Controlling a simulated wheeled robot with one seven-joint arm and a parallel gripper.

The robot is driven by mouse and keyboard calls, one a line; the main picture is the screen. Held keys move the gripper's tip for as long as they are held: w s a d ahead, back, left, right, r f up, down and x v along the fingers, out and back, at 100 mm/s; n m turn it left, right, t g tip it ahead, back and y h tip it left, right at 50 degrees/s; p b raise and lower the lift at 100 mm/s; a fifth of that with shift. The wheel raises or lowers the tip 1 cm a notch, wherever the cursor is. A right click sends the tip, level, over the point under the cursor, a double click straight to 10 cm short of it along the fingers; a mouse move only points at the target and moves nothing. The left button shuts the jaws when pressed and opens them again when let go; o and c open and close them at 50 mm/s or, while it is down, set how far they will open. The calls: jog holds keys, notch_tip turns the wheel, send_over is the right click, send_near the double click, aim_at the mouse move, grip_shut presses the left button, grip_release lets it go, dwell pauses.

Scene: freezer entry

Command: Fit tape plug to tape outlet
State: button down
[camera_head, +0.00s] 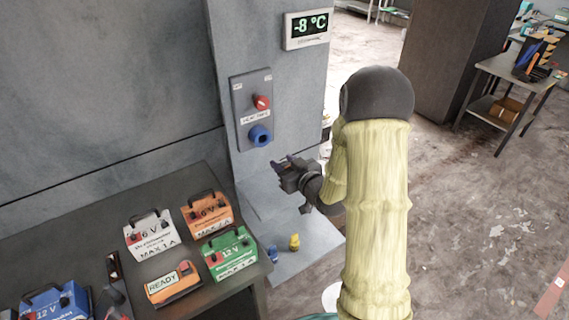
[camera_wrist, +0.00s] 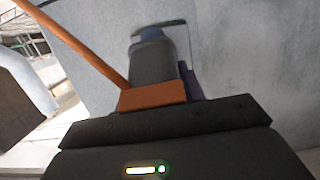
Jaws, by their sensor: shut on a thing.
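The tape outlet (camera_head: 260,136) is a blue round socket low on a dark wall panel (camera_head: 251,108), under a red knob and a label. My gripper (camera_head: 284,164) is below and right of the outlet, apart from it, pointing up toward the panel. In the wrist view it is shut on a dark grey cylindrical piece (camera_wrist: 153,65), which appears to be the tape plug. An orange block and a thin orange bar show beside this piece. A blue part shows at its far end; I cannot tell whether it belongs to the plug or the outlet. The fingertips are mostly hidden.
A bench at the left holds a white 6 V box (camera_head: 151,234), an orange box (camera_head: 207,214), a green 12 V box (camera_head: 230,253) and a READY box (camera_head: 173,284). Small blue (camera_head: 273,254) and yellow (camera_head: 294,242) pieces stand below the panel. A temperature display (camera_head: 307,28) hangs above.

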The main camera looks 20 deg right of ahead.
jog(key=shift+w, duration=0.15)
jog(key=shift+b, duration=0.35)
jog(key=t+b, duration=0.1)
jog(key=b, duration=0.2)
jog(key=shift+r+y, duration=0.1)
jog(key=shift+y, duration=0.2)
jog(key=t+b, duration=0.1)
jog(key=b, duration=0.3)
jog(key=r+t+y+b, duration=0.1)
jog(key=t+b, duration=0.1)
jog(key=b, duration=0.2)
jog(key=r+t+b, duration=0.1)
jog(key=b, duration=0.3)
jog(key=shift+s+d+t, duration=0.1)
jog(key=shift+s+t, duration=0.2)
jog(key=shift+t, duration=0.1)
jog(key=shift+w+r, duration=0.15)
jog(key=shift+w, duration=0.3)
jog(key=shift+w+a+b, duration=0.15)
jog(key=shift+w+a, duration=0.15)
jog(key=shift+w, duration=0.5)
jog(key=shift+w+a+b, duration=0.1)
jog(key=shift+w+a, duration=0.25)
jog(key=shift+w, duration=0.4)
jog(key=shift+w+a+b, duration=0.15)
jog(key=shift+w+a, duration=0.15)
jog(key=shift+w, duration=0.5)
